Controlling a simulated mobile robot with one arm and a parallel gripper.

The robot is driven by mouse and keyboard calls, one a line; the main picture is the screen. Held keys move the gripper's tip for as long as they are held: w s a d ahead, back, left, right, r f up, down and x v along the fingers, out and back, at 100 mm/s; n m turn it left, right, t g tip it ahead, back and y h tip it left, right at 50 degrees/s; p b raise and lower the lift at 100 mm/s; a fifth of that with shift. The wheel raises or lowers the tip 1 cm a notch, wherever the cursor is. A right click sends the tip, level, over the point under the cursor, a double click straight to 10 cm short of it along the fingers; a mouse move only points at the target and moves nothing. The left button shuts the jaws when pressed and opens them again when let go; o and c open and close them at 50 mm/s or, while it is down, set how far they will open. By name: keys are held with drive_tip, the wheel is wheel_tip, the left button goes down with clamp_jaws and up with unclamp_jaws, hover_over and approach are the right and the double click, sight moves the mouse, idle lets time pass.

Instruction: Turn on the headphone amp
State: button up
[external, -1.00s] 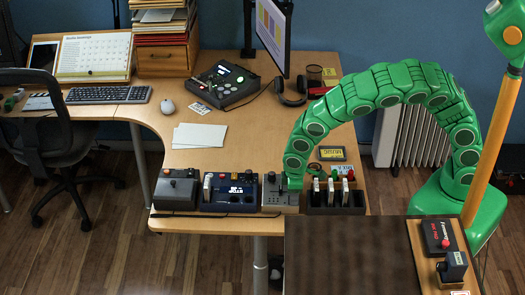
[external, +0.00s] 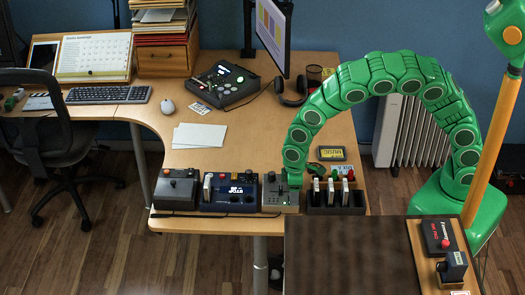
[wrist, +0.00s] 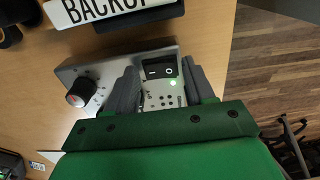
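In the external view this grey box (external: 281,203) stands near the desk's front edge. My gripper (wrist: 159,75) is over the box with its two dark fingers apart, one on each side of the switch, holding nothing. Whether a finger touches the switch is unclear. In the external view my gripper (external: 284,184) is small and partly hidden by my arm.
A dark blue device with a display (external: 231,197) stands left of the box, and another knobbed grey box (external: 177,190) beyond it. A black rack (external: 340,201) with upright pieces stands close on the right.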

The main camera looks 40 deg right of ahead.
drive_tip(key=shift+o, duration=0.6)
wheel_tip(320, 180, up, 8)
drive_tip(key=shift+f, duration=0.15)
idle(0.5)
